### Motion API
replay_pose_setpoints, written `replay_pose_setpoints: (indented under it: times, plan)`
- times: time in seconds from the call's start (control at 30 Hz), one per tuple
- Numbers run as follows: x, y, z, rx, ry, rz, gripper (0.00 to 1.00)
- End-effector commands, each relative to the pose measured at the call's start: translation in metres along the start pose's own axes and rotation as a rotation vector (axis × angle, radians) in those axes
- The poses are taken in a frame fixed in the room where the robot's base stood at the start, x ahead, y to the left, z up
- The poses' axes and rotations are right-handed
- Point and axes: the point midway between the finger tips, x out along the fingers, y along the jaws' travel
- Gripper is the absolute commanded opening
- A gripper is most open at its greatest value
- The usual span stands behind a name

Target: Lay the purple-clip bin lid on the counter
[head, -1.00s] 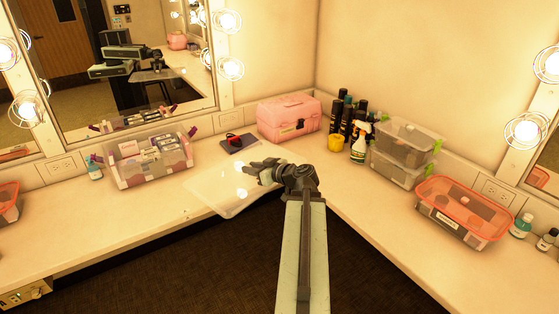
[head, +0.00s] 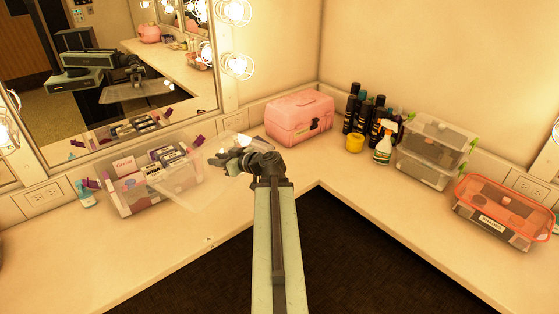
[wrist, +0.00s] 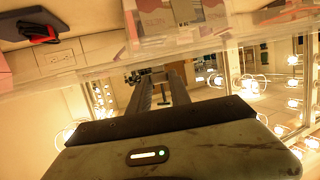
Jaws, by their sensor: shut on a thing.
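My gripper (head: 228,160) is shut on a clear, flat lid (head: 196,192) and holds it near the back-left counter (head: 190,245). In the head view the lid overlaps the right part of the open clear bin with purple clips (head: 125,196), which holds boxes and small packs. I cannot tell the exact gap between lid and counter. In the wrist view the lid's pale edge (wrist: 215,47) crosses the picture beyond my gripper (wrist: 158,76), and the bin's boxes show behind it.
A pink case (head: 300,118), dark bottles (head: 366,108), a yellow jar (head: 355,143) and a spray bottle (head: 384,142) stand near the corner. Stacked clear bins (head: 432,150) and an orange-lidded bin (head: 503,212) are at right. A dark flat item with red (wrist: 42,28) lies on the counter.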

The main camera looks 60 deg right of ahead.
Motion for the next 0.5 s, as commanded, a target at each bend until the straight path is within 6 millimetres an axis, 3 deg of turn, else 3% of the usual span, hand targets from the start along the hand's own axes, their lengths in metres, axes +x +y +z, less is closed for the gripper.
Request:
replay_pose_setpoints:
  times: [0.37, 0.5]
  plan:
    - [0.007, 0.004, -0.004, 0.003, 0.003, 0.01, 0.0]
    - [0.003, 0.019, 0.005, 0.014, 0.004, 0.044, 0.0]
